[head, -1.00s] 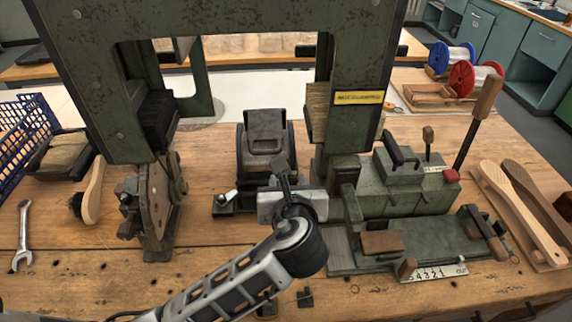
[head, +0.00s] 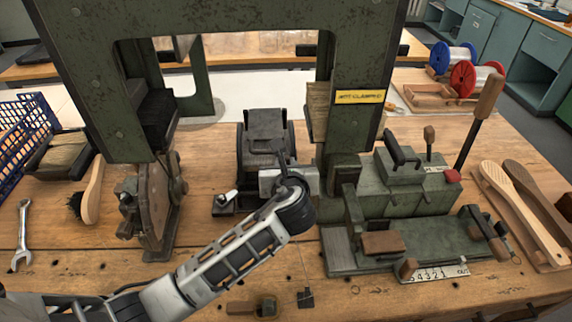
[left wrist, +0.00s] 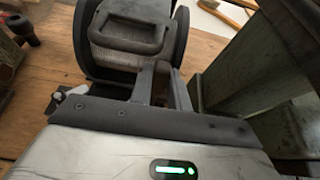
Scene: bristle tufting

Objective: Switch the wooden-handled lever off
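The long lever (head: 466,146) has a wooden handle (head: 489,95). It stands tilted up to the right, behind the green machine (head: 415,190) on the right of the bench in the head view. A second, short lever with a small wooden knob (head: 429,135) stands on the same machine. My left gripper (head: 281,152) is in front of the grey block-like device (head: 264,140) at the bench centre, well left of both levers. My right gripper is not in view.
A tall green press frame (head: 350,120) stands between my left gripper and the lever side. Brushes (head: 520,210) lie at the right, spools (head: 475,77) behind. A wrench (head: 22,235) and blue crate (head: 25,130) are at the left.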

